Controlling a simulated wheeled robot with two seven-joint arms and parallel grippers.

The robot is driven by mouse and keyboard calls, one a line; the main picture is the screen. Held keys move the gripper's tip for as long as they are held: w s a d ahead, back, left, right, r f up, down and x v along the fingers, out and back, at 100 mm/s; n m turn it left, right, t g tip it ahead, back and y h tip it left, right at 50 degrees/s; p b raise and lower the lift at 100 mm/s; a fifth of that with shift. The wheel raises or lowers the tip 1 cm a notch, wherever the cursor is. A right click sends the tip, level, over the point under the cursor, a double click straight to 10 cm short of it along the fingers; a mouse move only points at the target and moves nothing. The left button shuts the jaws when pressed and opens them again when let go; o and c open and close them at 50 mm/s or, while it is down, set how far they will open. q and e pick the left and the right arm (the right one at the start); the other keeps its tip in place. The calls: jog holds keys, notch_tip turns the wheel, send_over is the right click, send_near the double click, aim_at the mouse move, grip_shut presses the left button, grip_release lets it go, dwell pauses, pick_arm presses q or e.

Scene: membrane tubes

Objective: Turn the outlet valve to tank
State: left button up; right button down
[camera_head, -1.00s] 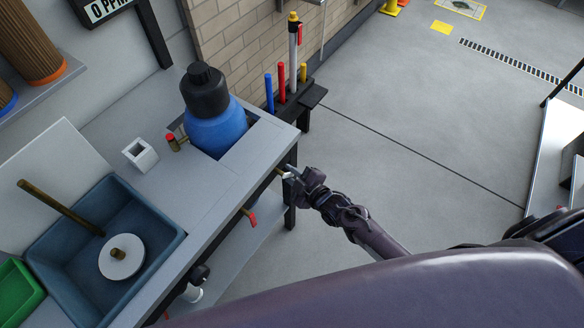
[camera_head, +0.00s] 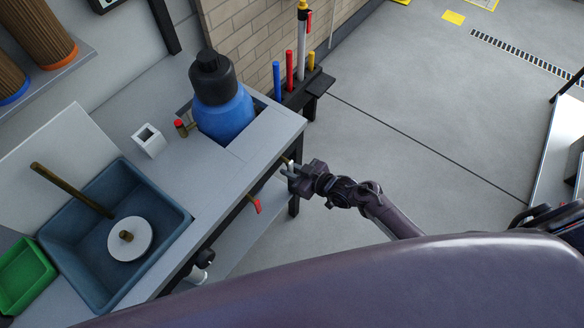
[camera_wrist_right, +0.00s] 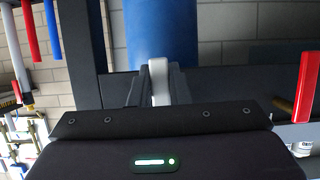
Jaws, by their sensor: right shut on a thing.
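A valve with a pale lever (camera_wrist_right: 159,82) sits on the front edge of the bench below the blue tank (camera_head: 225,118). Its brass stem (camera_head: 286,161) shows in the head view. My right gripper (camera_head: 288,171) is shut on this lever; in the wrist view the lever stands upright between the fingers (camera_wrist_right: 158,90). A second valve with a red handle (camera_head: 255,204) is on the same edge, to the left, and a red handle (camera_wrist_right: 305,87) shows at the right of the wrist view. I cannot tell any valve markings. My left gripper is not in view.
A third red-handled valve (camera_head: 181,127) is beside the tank on the bench top. Coloured rods (camera_head: 289,70) stand behind.

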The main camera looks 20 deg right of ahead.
dwell(0.5)
jog(key=c, duration=1.6)
grip_release()
jog(key=shift+c, duration=0.2)
jog(key=shift+s, duration=0.1)
jog(key=v, duration=0.7)
jog(key=shift+s+d, duration=0.25)
jog(key=shift+r, duration=0.1)
jog(key=s+d+f+m+g+h, duration=0.2)
jog(key=s+f+h, duration=0.1)
jog(key=s+f, duration=0.55)
jog(key=s+d+f+m+g+h, duration=0.25)
jog(key=s+f, duration=0.35)
jog(key=f, duration=0.6)
jog(key=s+f+g+h, duration=0.1)
jog(key=s+f, duration=0.3)
jog(key=s, duration=0.6)
jog(key=s+d+f+g+h, duration=0.1)
jog(key=s+f+g, duration=0.3)
jog(key=s, duration=0.6)
jog(key=shift+d+f+m+h, duration=0.3)
jog(key=shift+f+m+h, duration=0.05)
jog(key=shift+f, duration=0.15)
